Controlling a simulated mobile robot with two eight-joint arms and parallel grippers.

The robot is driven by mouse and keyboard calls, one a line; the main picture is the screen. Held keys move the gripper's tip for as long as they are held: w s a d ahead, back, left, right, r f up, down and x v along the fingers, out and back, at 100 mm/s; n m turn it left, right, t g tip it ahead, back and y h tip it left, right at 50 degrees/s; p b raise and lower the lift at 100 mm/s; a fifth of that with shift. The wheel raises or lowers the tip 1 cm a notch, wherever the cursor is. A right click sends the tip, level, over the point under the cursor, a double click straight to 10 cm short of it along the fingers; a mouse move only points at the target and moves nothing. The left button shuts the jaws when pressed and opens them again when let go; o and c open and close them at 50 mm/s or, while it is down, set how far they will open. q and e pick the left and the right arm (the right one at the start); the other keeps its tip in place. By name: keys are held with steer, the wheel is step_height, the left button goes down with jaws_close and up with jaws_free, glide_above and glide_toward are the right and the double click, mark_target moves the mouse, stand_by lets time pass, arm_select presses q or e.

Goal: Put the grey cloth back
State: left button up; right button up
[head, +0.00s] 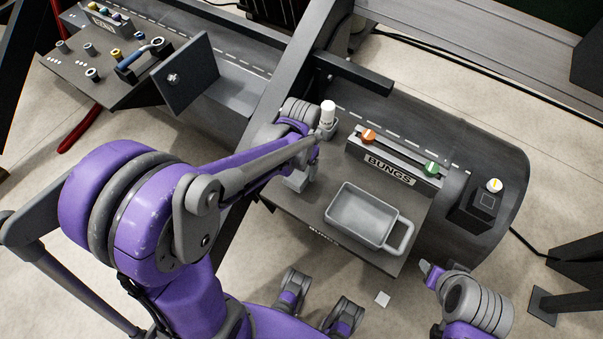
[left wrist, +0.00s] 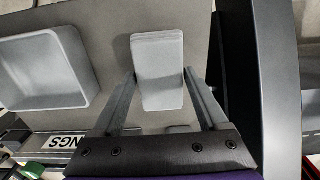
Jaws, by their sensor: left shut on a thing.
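The grey cloth, a small folded pale block, shows in the left wrist view (left wrist: 158,65) between the two fingers of my left gripper (left wrist: 159,78). In the head view the cloth (head: 296,182) is partly hidden by my left arm, at the left side of the dark shelf (head: 318,222). My left gripper (head: 303,168) is shut on it. I cannot tell whether the cloth touches the shelf. My right gripper (head: 430,272) is at the lower right, off the shelf's front corner; its jaws are not clear.
A grey tray with a handle (head: 346,239) stands on the shelf, right of the cloth. Behind it is the BUNGS rack (head: 398,168) with an orange and a green bung.

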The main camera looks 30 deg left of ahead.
mark_target(301, 170)
arm_select(q)
steer(key=shift+f+b, duration=0.3)
steer(key=shift+f, duration=1.55)
steer(key=shift+f, duration=0.2)
steer(key=o, duration=1.2)
steer(key=shift+r, duration=0.2)
